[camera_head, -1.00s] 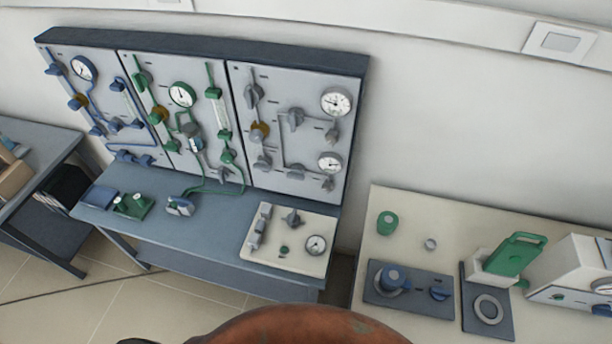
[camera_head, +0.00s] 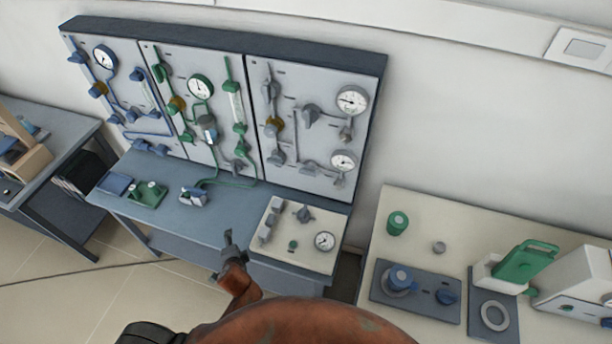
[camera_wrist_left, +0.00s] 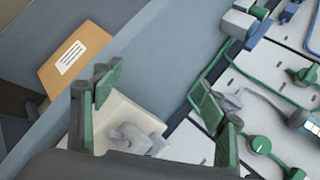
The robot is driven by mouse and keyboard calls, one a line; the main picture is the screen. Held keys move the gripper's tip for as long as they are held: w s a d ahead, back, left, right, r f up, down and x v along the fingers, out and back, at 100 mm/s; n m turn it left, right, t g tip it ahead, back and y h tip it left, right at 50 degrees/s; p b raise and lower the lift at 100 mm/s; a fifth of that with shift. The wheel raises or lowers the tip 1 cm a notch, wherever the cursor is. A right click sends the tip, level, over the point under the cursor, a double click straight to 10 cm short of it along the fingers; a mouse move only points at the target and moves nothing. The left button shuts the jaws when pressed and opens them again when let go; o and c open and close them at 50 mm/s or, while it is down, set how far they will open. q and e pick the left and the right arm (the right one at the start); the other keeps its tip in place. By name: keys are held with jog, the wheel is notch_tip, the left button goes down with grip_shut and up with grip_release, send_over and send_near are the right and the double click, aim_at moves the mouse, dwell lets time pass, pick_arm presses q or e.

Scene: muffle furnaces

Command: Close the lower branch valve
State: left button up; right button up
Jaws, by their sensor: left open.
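The right grey wall panel (camera_head: 290,75) carries several grey valve handles. One handle (camera_head: 311,115) sits beside the upper gauge (camera_head: 352,100); another (camera_head: 277,157) is low on the panel's left side, and a small one (camera_head: 339,179) is below the lower gauge (camera_head: 344,161). No readable label shows which is the lower branch valve. My left gripper (camera_head: 228,240) is over the front of the blue bench, below and apart from these valves. In the left wrist view its green-padded fingers (camera_wrist_left: 158,98) are spread, and no held object shows. My right gripper is not visible.
A pale plate (camera_head: 260,238) with a grey knob and gauge lies on the blue bench (camera_head: 225,215), right of my gripper. A cream table (camera_head: 370,250) stands at right.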

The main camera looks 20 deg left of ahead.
pick_arm(q)
jog(key=w+d+r+m+t, duration=0.1)
jog(key=w+r+m+t, duration=0.2)
jog(key=w+r+m, duration=0.25)
jog(key=m+t+h, duration=0.6)
jog(key=m+t, duration=0.1)
jog(key=m, duration=1.4)
send_near(307, 174)
jog(key=w, duration=0.9)
jog(key=shift+w+d, duration=0.15)
jog(key=shift+d, duration=0.1)
jog(key=c, duration=1.2)
